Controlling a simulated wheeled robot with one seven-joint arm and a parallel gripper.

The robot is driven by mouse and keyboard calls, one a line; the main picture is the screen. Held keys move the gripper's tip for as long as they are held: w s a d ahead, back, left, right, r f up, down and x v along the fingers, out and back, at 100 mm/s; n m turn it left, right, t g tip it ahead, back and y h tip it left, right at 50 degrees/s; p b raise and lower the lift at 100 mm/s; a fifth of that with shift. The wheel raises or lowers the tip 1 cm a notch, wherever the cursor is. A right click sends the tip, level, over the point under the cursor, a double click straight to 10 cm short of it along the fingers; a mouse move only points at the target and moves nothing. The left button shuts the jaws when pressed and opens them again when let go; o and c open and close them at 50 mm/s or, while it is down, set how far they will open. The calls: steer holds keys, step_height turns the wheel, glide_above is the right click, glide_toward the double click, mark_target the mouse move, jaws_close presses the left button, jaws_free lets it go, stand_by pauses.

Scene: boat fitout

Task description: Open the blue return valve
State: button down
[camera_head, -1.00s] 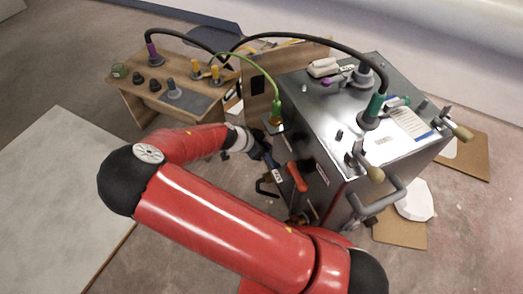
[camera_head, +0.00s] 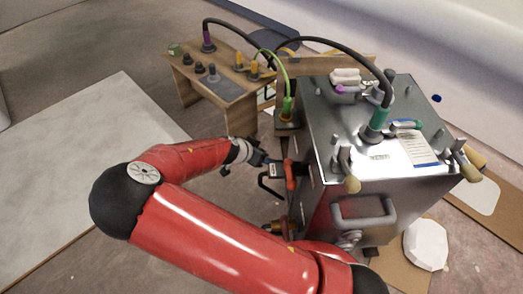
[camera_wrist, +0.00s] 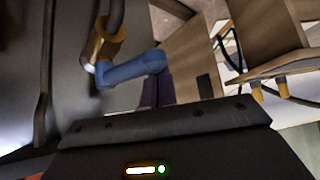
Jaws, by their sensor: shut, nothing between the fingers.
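The blue valve lever (camera_wrist: 135,68) shows in the wrist view, joined to a brass valve body (camera_wrist: 104,44) on a pipe beside a grey panel. It points right, toward my gripper (camera_wrist: 157,88). The dark fingers look shut and empty, close to the lever's free end; I cannot tell whether they touch it. In the head view my gripper (camera_head: 272,165) is at the left side of the metal cabinet (camera_head: 345,120), next to a red lever (camera_head: 290,175). The blue lever cannot be made out there.
A wooden bench (camera_head: 225,85) with connectors stands behind left. Black and green hoses run from it to the cabinet area. A grey handle (camera_head: 365,208) sticks out from the cabinet front. Open floor lies left of the cabinet.

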steer(key=s, duration=0.1)
steer(key=s+a+p, duration=0.1)
steer(key=s, duration=0.1)
steer(key=shift+s, duration=0.1)
steer(key=shift+s+d+f, duration=0.1)
steer(key=shift+s+f, duration=0.05)
steer(key=shift+s, duration=0.2)
stand_by(0.5)
